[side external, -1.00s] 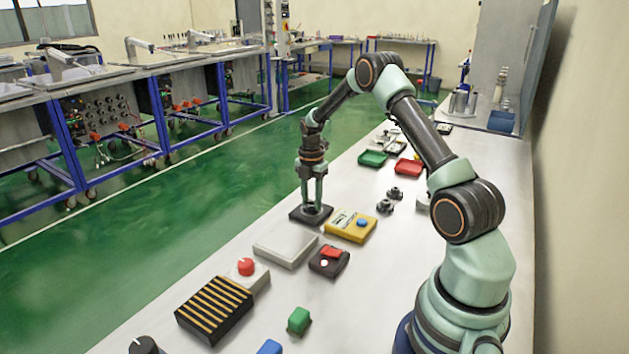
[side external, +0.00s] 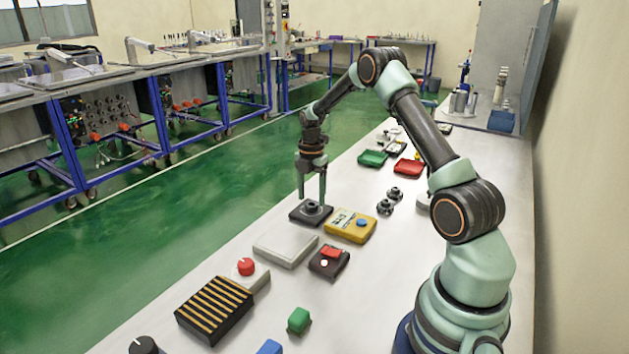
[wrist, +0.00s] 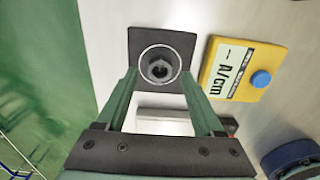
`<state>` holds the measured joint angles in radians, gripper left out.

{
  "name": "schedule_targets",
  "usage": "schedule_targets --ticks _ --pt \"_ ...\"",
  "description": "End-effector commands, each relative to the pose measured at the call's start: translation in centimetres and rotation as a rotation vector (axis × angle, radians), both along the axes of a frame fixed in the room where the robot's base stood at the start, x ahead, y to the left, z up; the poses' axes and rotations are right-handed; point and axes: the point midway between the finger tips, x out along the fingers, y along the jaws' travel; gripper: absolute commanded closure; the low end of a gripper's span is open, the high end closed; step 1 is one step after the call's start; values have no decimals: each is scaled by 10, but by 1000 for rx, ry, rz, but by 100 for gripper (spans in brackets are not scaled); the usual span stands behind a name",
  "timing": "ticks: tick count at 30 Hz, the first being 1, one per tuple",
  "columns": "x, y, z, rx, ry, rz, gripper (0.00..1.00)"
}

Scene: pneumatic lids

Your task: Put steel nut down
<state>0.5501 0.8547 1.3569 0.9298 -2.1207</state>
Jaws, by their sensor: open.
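The steel nut (side external: 312,207) rests on a black square pad (side external: 298,215) on the white bench. In the wrist view the nut (wrist: 160,68) looks dark and hexagonal, inside a pale ring near the middle of the pad (wrist: 188,38). My gripper (side external: 311,197) is open above the pad, its two fingers pointing down and spread apart. In the wrist view the fingers of my gripper (wrist: 160,82) stand to either side of the nut with gaps showing. Nothing is held between them.
A yellow meter (side external: 345,226) with a blue button stands just right of the pad. A pale grey plate (side external: 283,250) and a dark box with a red switch (side external: 329,262) lie nearer. Two dark knobs (side external: 385,207) stand farther right. The bench's left edge is close to the pad.

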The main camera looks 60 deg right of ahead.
Motion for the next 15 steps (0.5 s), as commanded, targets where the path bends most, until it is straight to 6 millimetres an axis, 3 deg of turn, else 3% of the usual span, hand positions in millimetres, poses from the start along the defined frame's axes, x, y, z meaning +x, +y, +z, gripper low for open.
schedule_targets --ticks 9,15 --pt "1 0 67 -3 -4 0 31" --pt "0 0 93 -1 -1 0 31"
